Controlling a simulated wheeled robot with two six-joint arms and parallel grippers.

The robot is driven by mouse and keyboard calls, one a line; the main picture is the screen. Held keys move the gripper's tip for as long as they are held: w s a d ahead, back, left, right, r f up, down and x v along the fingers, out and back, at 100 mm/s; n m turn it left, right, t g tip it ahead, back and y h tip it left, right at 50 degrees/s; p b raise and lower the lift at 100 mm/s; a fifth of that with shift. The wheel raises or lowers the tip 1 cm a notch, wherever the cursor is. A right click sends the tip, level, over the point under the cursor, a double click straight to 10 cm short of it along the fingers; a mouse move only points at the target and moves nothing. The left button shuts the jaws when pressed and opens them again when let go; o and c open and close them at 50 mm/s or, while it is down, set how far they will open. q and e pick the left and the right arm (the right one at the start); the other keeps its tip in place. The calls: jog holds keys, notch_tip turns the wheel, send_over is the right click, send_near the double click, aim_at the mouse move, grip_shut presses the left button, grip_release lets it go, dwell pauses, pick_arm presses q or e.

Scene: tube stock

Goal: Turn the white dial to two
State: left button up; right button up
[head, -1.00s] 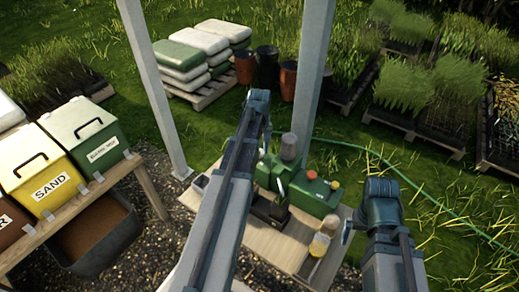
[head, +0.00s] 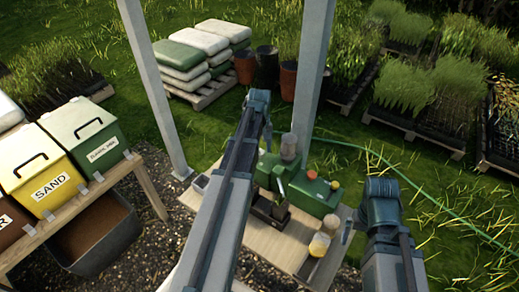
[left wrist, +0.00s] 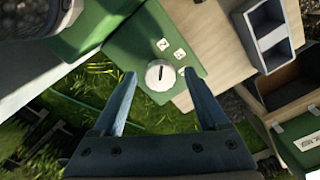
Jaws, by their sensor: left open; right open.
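The white dial (left wrist: 160,75) is a round knob with a dark pointer mark, on the face of the green machine (left wrist: 135,45). Small white number labels (left wrist: 163,44) sit beside it; one reads like a 2, turned on its side. In the left wrist view my left gripper (left wrist: 160,82) is open, one finger on each side of the dial; I cannot tell whether they touch it. In the head view my left gripper (head: 268,138) is at the green machine (head: 318,196), and I cannot make out the dial. My right gripper (head: 347,232) is open and empty, right of the bench.
The wooden bench (head: 262,238) also holds a dark tray (head: 268,212), a grey box (head: 200,183) and a yellowish bottle (head: 320,244). A pale post (head: 311,65) rises behind the machine. Lidded bins (head: 88,133) stand at the left.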

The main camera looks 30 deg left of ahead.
pick_arm(q)
notch_tip(320, 180, up, 14)
jog(key=p, duration=1.3)
jog(key=shift+p, duration=0.3)
jog(key=shift+f, duration=0.25)
notch_tip(320, 180, down, 13)
jog(key=b, duration=1.3)
jog(key=shift+f+b, duration=0.15)
jog(key=shift+b, duration=0.15)
notch_tip(320, 180, up, 14)
jog(key=p, duration=1.4)
notch_tip(320, 180, down, 15)
jog(key=b, duration=1.5)
jog(key=shift+r+m+p, duration=0.35)
jog(key=shift+m+p, duration=0.05)
jog(key=shift+m, duration=0.1)
jog(key=m, duration=0.6)
